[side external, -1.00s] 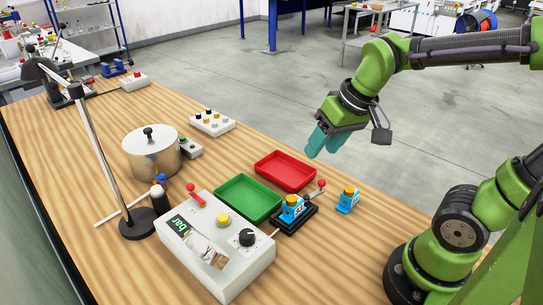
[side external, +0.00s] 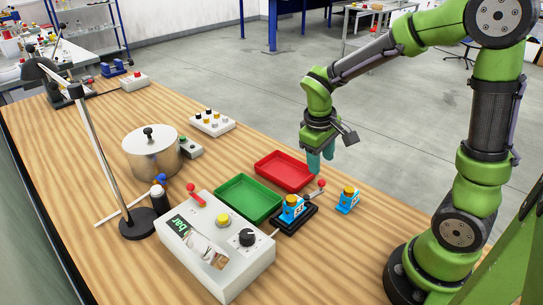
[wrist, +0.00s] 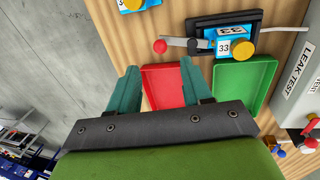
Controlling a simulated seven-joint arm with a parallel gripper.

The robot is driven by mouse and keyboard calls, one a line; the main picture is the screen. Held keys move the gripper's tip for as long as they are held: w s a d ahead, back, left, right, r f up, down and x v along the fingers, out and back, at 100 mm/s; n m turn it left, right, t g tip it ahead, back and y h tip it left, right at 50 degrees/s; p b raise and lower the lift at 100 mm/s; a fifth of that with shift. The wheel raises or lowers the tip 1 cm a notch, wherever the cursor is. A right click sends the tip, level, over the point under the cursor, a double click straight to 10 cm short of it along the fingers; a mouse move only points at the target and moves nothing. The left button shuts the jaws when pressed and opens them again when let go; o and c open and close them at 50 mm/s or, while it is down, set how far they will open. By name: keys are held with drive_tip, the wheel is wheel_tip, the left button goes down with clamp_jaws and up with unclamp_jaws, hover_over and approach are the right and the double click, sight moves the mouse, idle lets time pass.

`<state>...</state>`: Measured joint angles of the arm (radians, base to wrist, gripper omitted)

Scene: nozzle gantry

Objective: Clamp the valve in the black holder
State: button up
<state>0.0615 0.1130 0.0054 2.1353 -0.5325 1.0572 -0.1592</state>
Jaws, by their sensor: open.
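A blue valve (side external: 292,209) with a yellow cap sits in the black holder (side external: 300,225) beside the white box. In the wrist view the valve (wrist: 224,44) carries a "33" label and lies in the holder (wrist: 256,18). The holder's lever ends in a red ball (side external: 322,183), which also shows in the wrist view (wrist: 160,46), out to the side of the holder. A second blue valve (side external: 346,201) stands on the table to the right of the holder. My gripper (side external: 320,163) is open and empty, above the red tray's right side, apart from the lever.
The red tray (side external: 262,168) and green tray (side external: 226,204) lie behind and left of the holder. A white leak-test box (side external: 228,275) with a red lever stands at the front left. A metal pot (side external: 150,160) and a rod stand are farther left.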

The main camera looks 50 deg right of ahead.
sight(321, 180)
drive_tip(key=f, duration=0.2)
drive_tip(key=d+f, duration=0.1)
drive_tip(key=f, duration=0.4)
drive_tip(key=shift+d+f, duration=0.25)
drive_tip(key=shift+f, duration=0.1)
drive_tip(key=shift+c, duration=0.3)
